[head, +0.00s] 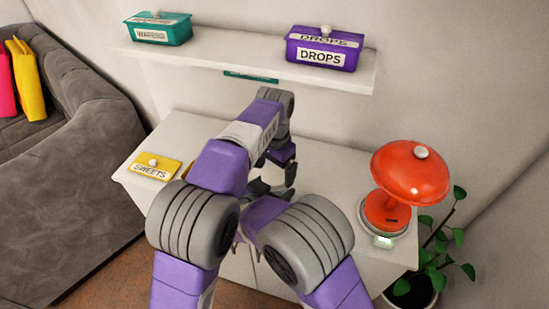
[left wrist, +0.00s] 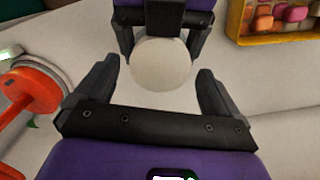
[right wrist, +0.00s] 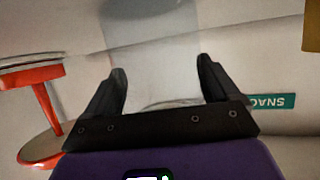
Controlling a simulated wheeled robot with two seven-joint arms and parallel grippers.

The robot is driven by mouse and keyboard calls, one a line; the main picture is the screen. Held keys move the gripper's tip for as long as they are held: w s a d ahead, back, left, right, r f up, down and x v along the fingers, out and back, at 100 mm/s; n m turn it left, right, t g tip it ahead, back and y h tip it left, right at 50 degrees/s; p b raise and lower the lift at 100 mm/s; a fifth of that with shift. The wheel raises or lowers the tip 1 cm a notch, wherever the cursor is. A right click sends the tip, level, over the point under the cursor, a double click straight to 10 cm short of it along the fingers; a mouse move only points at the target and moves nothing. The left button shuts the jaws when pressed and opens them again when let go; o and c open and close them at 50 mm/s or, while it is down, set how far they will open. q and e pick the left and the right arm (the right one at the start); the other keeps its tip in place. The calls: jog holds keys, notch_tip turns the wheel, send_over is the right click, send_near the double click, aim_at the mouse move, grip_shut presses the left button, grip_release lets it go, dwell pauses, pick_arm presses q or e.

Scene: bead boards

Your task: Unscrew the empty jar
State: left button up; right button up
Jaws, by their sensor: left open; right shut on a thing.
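A round off-white lid (left wrist: 160,65) shows from above in the left wrist view. The clear jar (right wrist: 165,50) is faint between my right fingers in the right wrist view; I make out no contents. My right gripper (right wrist: 164,72) is shut on the jar; its fingers also flank the lid in the left wrist view (left wrist: 161,45). My left gripper (head: 277,171) points down over the cabinet; in the left wrist view its open fingers (left wrist: 159,68) stand either side of the lid with gaps.
A red lamp (head: 410,175) stands right. The shelf (head: 240,58) above holds a teal box (head: 158,28) and a purple DROPS box (head: 322,48).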

pick_arm(q)
jog(key=shift+f, duration=0.7)
jog(key=c, duration=1.1)
jog(key=n, duration=0.6)
jog(key=shift+n, duration=0.4)
jog(key=o, duration=1.2)
jog(key=shift+c, duration=0.2)
jog(key=shift+r, duration=0.1)
